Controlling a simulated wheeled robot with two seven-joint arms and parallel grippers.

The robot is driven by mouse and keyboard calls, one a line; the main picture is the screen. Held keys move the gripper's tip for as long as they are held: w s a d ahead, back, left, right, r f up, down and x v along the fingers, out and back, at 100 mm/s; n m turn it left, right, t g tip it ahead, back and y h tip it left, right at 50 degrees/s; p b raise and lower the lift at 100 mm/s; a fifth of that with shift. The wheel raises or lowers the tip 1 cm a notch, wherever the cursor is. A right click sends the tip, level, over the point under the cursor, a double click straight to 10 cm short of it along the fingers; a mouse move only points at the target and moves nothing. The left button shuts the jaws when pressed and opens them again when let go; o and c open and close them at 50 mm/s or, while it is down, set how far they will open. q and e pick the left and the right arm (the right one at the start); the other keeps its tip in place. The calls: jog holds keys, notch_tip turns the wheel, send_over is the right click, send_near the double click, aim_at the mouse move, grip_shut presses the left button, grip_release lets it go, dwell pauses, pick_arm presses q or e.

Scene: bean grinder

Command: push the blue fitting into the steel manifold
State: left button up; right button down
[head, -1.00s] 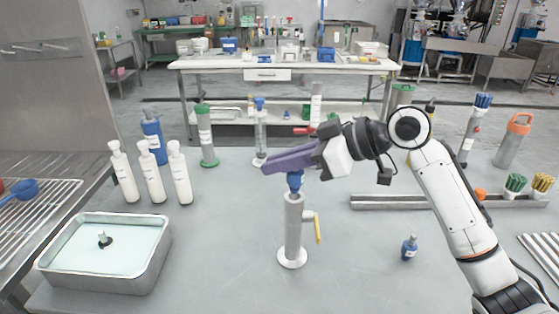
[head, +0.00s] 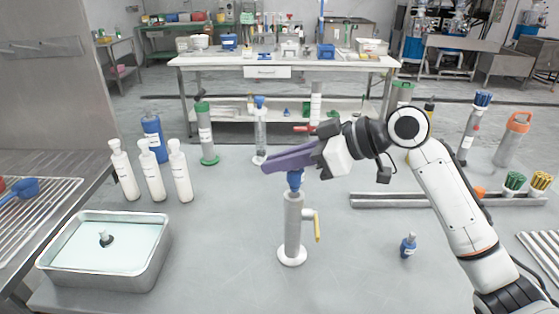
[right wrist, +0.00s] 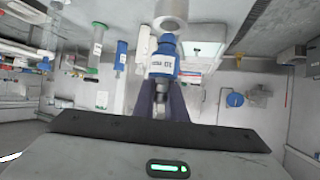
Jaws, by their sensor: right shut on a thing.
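The steel manifold (head: 293,225) stands upright on the table on a round white foot, with a yellow lever on its right side. My right gripper (head: 270,165) is over its top, reaching in from the right, with the blue fitting (head: 295,179) below its purple fingers. In the right wrist view the fingers (right wrist: 162,88) are shut on the blue labelled fitting (right wrist: 163,60), in front of a pale round end (right wrist: 170,14). The fitting's lower end meets the manifold's top; how deep it sits cannot be told. My left gripper is out of view.
A second small blue piece (head: 408,246) stands on the table to the right. White bottles (head: 152,172) and a steel tray (head: 158,250) are at the left. A metal rail (head: 390,201) lies behind at the right. The table around the manifold's foot is clear.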

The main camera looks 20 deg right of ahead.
jog(key=shift+p, duration=0.55)
dwell(0.6)
jog(key=shift+f+b, duration=0.7)
jog(key=shift+f, duration=0.75)
jog(key=shift+f, duration=0.4)
jog(key=c, duration=1.7)
grip_release()
jog(key=shift+r, duration=0.1)
jog(key=b+v, duration=0.1)
jog(key=v, duration=0.9)
jog(key=shift+s+d+b, duration=0.1)
jog(key=shift+b, duration=0.2)
